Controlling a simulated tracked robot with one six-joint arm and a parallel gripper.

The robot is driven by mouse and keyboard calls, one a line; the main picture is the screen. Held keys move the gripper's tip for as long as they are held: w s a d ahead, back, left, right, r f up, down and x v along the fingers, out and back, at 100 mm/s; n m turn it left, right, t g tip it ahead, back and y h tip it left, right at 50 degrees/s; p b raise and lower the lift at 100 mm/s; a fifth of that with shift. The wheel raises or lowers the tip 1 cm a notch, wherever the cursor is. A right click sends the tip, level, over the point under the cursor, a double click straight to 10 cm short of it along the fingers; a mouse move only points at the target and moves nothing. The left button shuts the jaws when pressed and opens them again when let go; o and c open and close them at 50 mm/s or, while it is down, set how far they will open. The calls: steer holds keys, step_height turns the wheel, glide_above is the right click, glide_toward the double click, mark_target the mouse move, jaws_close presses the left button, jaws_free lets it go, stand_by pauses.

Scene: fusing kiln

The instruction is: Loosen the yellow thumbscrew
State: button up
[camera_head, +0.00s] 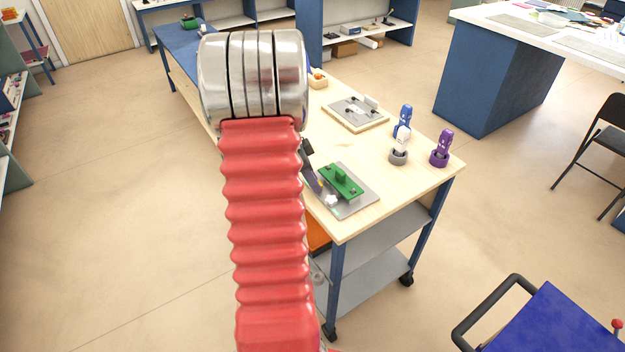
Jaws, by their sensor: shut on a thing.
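A green block fixture (341,181) sits on a grey metal plate (358,205) at the near end of the wooden workbench. My gripper (316,184) is low at the left side of this fixture, mostly hidden behind my red-sleeved arm. A small yellowish spot at its tip looks like the yellow thumbscrew (320,181), though it is too small to see clearly. My gripper appears shut on it. A pale white knob (331,200) shows at the fixture's near corner.
Blue, white and purple figure-like tools (441,149) stand on the bench's right side. A second plate with fittings (356,112) lies farther back. A blue cart (560,320) is at lower right. The floor left of the bench is clear.

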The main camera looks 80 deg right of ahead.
steer(key=shift+c, duration=1)
steer(key=shift+a+n, duration=0.1)
steer(key=shift+n, duration=0.3)
steer(key=n+h, duration=0.1)
steer(key=n, duration=0.1)
steer(key=shift+s+a+n+t, duration=0.1)
steer(key=shift+s+n+t, duration=0.05)
steer(key=shift+n+t, duration=0.2)
steer(key=shift+s+a+n+t+h, duration=0.15)
steer(key=shift+n+t, duration=0.25)
steer(key=shift+n, duration=0.6)
steer(key=shift+d+n+t+h, duration=0.1)
steer(key=shift+n+t+h, duration=0.2)
steer(key=shift+n, duration=0.65)
steer(key=shift+a, duration=0.1)
steer(key=o, duration=1.1)
steer(key=shift+c, duration=0.2)
steer(key=shift+r, duration=0.1)
